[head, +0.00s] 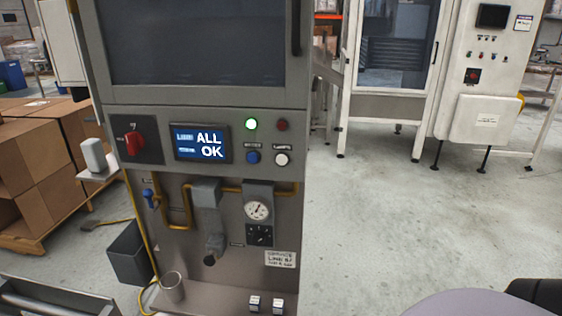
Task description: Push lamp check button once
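The grey machine panel (226,120) faces me left of the middle in the head view. A white round button (282,159) sits at its right side under a small label that seems to read "LAMPS". A blue button (253,157) is just left of it. Above them are a lit green lamp (251,124) and a dark red lamp (282,125). The display (202,142) reads "ALL OK". Neither of my grippers shows in the head view, and nothing touches the white button.
A red rotary switch (134,143) is left of the display. A gauge (257,210), pipes and a ledge with a metal cup (172,287) lie below. Cardboard boxes (60,135) stand left. The floor (400,220) right of the machine is clear. A white cabinet (489,119) stands behind.

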